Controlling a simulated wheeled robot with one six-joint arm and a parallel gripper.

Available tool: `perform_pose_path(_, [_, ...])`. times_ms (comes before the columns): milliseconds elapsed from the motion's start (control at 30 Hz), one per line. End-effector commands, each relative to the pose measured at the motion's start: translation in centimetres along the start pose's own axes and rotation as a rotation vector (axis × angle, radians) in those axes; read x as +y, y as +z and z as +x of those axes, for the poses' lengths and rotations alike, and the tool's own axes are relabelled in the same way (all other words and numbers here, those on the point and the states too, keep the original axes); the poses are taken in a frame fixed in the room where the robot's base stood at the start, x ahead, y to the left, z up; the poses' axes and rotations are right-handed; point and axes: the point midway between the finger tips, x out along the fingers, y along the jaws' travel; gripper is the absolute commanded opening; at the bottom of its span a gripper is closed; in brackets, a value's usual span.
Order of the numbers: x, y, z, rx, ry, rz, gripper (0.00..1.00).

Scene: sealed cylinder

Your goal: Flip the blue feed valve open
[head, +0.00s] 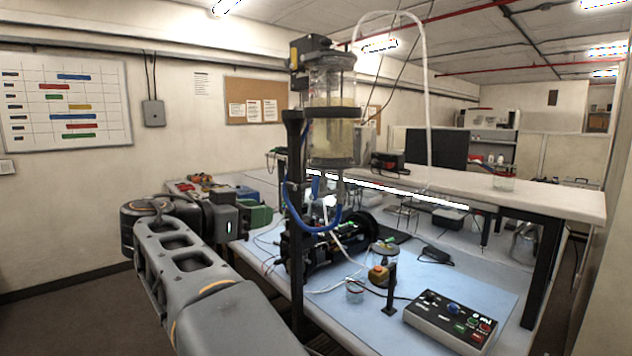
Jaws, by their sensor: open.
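The clear sealed cylinder (332,138) holds pale yellowish liquid and is clamped upright on a black stand (295,240). Below it, a small blue part (316,187), which looks like the feed valve's handle, sits by the outlet. A blue tube (322,231) loops beneath it. The handle's exact angle is too small to tell. My gripper (246,217) is open, left of the stand and somewhat lower than the blue part, apart from it. Its fingers are small and hard to make out against the bench. I see nothing held in it.
A control box (450,320) with coloured buttons stands at the bench's front right. A raised shelf (480,196) runs behind. Cables cross the blue bench mat.

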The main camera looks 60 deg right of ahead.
Motion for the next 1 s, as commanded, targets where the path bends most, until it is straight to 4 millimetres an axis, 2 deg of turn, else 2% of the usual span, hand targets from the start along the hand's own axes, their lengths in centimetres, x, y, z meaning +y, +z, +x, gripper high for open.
perform_pose_path(33, [0.1,-1.3,0.2,0.040,0.027,0.054,0.41])
perform_pose_path(100, [0.4,-2.5,0.5,0.085,0.053,0.114,0.41])
perform_pose_path(233, [0.7,-3.8,1.7,0.123,0.073,0.164,0.41])
perform_pose_path(700, [1.4,-4.9,10.2,0.123,0.074,0.163,0.41])
perform_pose_path(1000, [1.6,-5.0,13.4,0.121,0.071,0.164,0.41])
